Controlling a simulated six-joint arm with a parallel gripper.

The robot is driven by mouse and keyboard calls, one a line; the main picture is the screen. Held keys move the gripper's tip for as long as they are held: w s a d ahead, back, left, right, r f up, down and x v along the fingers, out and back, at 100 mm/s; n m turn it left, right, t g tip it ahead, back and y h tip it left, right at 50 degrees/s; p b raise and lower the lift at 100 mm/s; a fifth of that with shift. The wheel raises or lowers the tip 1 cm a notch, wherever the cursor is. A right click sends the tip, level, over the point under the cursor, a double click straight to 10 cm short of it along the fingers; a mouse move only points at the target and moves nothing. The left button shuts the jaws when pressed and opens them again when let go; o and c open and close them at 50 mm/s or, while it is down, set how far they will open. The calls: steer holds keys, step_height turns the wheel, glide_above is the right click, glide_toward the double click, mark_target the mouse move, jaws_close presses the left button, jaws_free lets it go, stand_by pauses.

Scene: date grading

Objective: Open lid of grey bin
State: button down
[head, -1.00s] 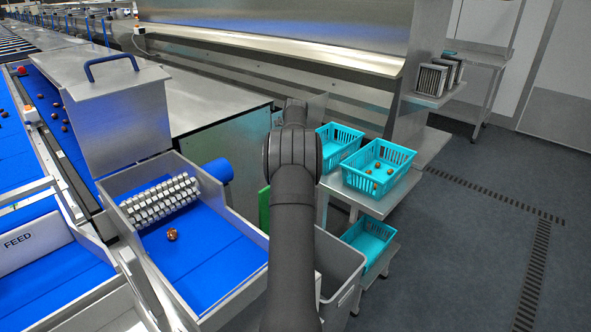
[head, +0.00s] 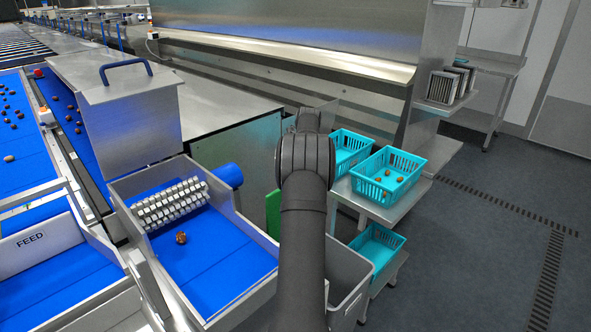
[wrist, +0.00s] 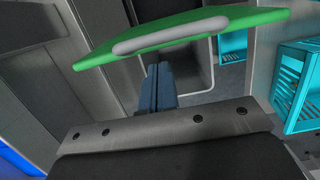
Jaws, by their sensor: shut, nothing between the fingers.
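The grey bin (head: 352,274) stands in the lower middle of the head view, partly behind my arm. Its mouth shows open on the right of the arm. A green lid (head: 273,213) shows as a narrow upright strip left of the arm. In the wrist view the green lid (wrist: 232,28) spans the top, with a grey handle strip (wrist: 175,34) along it. My gripper (wrist: 158,70) is shut and empty, its fingertips just below the lid's edge in that picture. I cannot tell whether they touch it. The head view hides the gripper behind my arm.
Turquoise baskets, one holding dates (head: 388,175), stand on a steel shelf right of the arm, with another basket (head: 376,246) lower down. A blue-bedded hopper (head: 215,262) with a roller lies close on the left. Open floor is at the right.

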step_height(320, 180, up, 10)
steer(key=shift+s+d+f, duration=0.2)
steer(key=shift+s+d, duration=0.1)
steer(key=shift+f, duration=0.1)
stand_by(0.3)
step_height(320, 180, down, 9)
steer(key=w+a, duration=0.2)
stand_by(0.6)
stand_by(0.3)
